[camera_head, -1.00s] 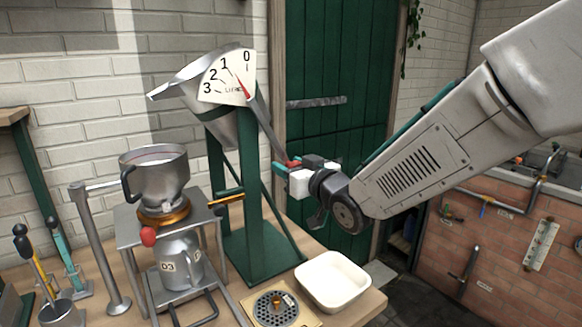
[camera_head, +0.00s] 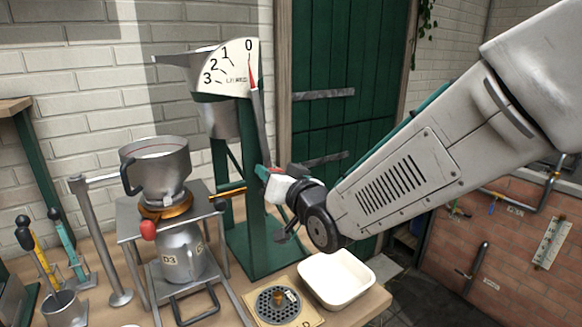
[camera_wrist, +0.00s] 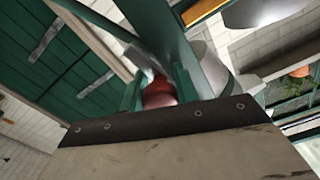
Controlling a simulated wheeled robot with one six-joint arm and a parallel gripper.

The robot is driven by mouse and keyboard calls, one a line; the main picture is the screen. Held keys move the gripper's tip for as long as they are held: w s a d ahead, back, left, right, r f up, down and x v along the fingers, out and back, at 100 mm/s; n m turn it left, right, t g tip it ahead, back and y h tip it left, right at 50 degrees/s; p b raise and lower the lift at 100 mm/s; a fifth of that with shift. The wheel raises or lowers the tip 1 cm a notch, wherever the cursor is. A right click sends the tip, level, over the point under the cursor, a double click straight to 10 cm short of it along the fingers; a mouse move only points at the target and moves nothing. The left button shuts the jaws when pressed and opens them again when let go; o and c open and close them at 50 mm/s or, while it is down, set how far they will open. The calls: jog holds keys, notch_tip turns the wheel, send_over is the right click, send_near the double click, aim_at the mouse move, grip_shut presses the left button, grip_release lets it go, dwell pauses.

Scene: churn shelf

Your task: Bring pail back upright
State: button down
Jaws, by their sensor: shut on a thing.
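The metal pail (camera_head: 222,122) hangs in a green stand (camera_head: 262,240) on the bench. It looks upright or nearly so, with its spout (camera_head: 172,60) pointing left and about level. The white dial (camera_head: 229,75) on its side reads 0 to 3, and the red needle points at about 0. A lever (camera_head: 260,125) runs down from the pail. My gripper (camera_head: 264,174) is shut on the red grip at the lever's lower end. The wrist view shows the red grip (camera_wrist: 158,93) between my green fingers, its lower part hidden.
A funnel vessel (camera_head: 155,172) on a metal stand and a can (camera_head: 182,253) below it are at left. A white tray (camera_head: 336,279) and a drain plate (camera_head: 278,303) lie on the bench below my gripper. A green door (camera_head: 340,120) is behind.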

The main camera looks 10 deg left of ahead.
jog(key=shift+s+a+f+m, duration=0.15)
jog(key=shift+s+a+m, duration=0.75)
jog(key=shift+a, duration=0.15)
jog(key=c, duration=1.1)
grip_release()
jog(key=shift+a, duration=0.1)
jog(key=shift+o, duration=0.2)
jog(key=v, duration=0.8)
